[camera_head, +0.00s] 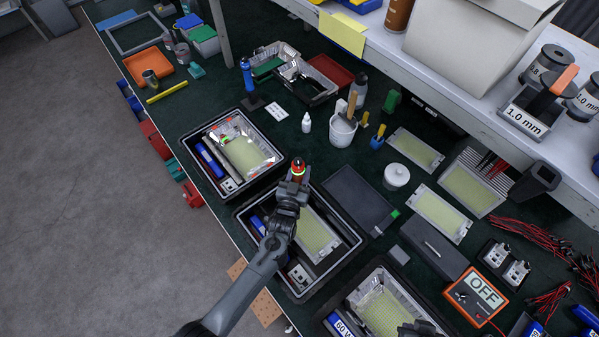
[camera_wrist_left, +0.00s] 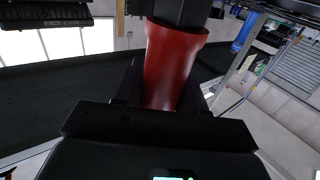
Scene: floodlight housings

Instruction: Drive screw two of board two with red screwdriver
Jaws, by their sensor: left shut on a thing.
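My left gripper (camera_head: 295,181) is over the middle black tray (camera_head: 347,262), near its far edge. It is shut on the red screwdriver (camera_head: 298,165), which has a dark top and a small green glow below it. In the left wrist view the red screwdriver (camera_wrist_left: 172,65) stands between the jaws. The middle tray holds a yellow-white LED board (camera_head: 316,236), partly hidden by my arm. I cannot make out the screws or the screwdriver's tip. A dark part of what looks like my right gripper (camera_head: 420,328) shows at the bottom edge, its jaws unclear.
A black tray (camera_head: 186,146) with a foil-lined housing stands up-left, and another housing tray (camera_head: 375,268) is at lower right. A dark flat box (camera_head: 354,197) lies right of the middle tray. A white pot (camera_head: 342,130), a small bottle (camera_head: 306,122) and a multimeter (camera_head: 474,297) stand around.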

